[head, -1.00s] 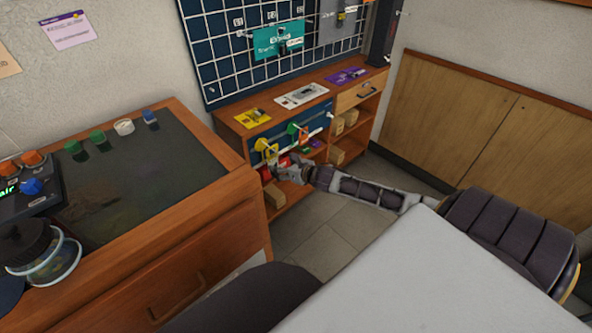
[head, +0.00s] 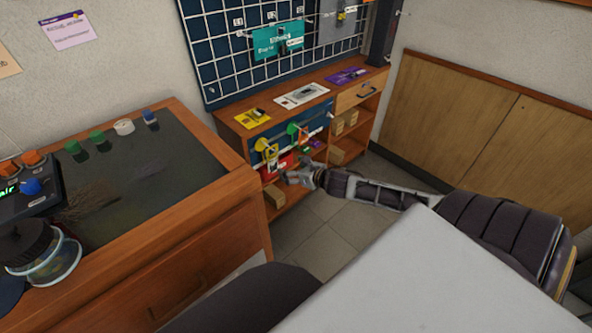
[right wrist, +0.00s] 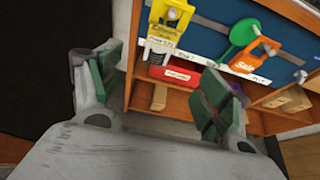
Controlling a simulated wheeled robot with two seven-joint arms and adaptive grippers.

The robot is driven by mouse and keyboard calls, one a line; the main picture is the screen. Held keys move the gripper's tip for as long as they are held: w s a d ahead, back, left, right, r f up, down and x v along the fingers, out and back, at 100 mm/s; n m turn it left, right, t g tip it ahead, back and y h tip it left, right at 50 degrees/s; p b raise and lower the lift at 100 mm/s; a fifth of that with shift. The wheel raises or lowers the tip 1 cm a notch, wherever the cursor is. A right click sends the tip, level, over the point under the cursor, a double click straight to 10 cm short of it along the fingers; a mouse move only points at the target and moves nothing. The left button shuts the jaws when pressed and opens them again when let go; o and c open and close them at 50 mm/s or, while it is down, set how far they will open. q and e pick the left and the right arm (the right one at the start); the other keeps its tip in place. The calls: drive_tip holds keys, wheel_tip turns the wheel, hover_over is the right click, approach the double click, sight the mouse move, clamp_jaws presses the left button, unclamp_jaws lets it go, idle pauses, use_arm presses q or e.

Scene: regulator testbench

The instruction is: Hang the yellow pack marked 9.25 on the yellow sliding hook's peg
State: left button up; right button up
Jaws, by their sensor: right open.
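The yellow pack (head: 271,154) hangs at the yellow sliding hook (head: 262,144) on the blue front of the low cabinet. In the right wrist view the yellow pack (right wrist: 166,28) has a loop at its top and a white label too small to read surely. The peg itself is hidden there. My right gripper (head: 285,178) is open and empty, in front of and below the pack, apart from it. In the right wrist view my open right gripper (right wrist: 161,68) shows its two green-padded fingers with nothing between them. My left gripper is not in view.
An orange Sale tag (right wrist: 257,58) hangs at the green hook (right wrist: 240,36), right of the yellow one. A red box (right wrist: 170,73) lies below the yellow pack. Cardboard boxes (head: 275,197) sit on the lower shelves. The floor before the cabinet (head: 315,225) is clear.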

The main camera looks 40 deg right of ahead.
drive_tip(key=shift+v, duration=0.75)
idle(0.5)
